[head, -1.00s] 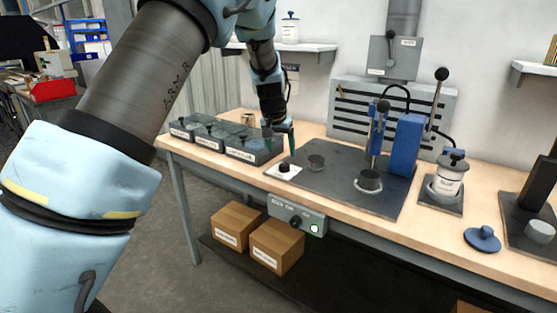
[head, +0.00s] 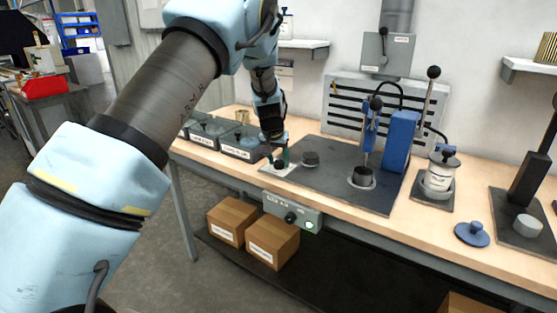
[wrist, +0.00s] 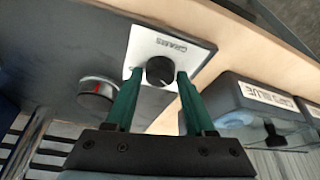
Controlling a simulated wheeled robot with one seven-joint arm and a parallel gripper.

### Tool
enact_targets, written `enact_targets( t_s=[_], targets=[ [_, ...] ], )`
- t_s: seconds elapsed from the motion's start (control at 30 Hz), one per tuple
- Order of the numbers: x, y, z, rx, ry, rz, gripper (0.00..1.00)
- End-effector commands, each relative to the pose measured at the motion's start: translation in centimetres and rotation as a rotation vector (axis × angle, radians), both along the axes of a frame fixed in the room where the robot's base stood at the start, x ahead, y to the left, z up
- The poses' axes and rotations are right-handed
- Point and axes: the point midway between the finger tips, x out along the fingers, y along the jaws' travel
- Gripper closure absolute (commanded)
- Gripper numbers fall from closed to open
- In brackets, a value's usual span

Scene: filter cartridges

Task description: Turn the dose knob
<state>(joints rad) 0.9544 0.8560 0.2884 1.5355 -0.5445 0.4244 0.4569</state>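The dose knob is a black round knob on a small white plate with lettering, seen in the wrist view (wrist: 160,71). In the head view the knob (head: 279,165) is at the left end of the dark mat, partly hidden by my gripper (head: 279,155). In the wrist view my gripper (wrist: 160,75) has its two green fingers on either side of the knob. Narrow gaps show between the fingertips and the knob, so the gripper looks open. I cannot tell how far down the fingertips reach beside it.
A grey round piece with a red mark (wrist: 96,92) lies beside the plate. A blue lever press (head: 398,140) stands on the dark mat (head: 330,172). A control box (head: 291,212) hangs at the table's front edge.

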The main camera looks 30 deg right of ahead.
Motion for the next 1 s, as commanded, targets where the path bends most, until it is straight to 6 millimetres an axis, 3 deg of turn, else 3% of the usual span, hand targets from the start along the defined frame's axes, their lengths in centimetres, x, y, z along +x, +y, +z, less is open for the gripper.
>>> enact_targets(
  t_s=[0.07, 0.47, 1.0],
  targets=[
    [0.00, 0.00, 0.01, 0.000, 0.000, 0.000, 0.56],
    [-0.01, 0.01, 0.02, 0.000, 0.000, 0.000, 1.00],
    [0.20, 0.14, -0.40, -0.003, 0.001, -0.116, 1.00]
  ],
)
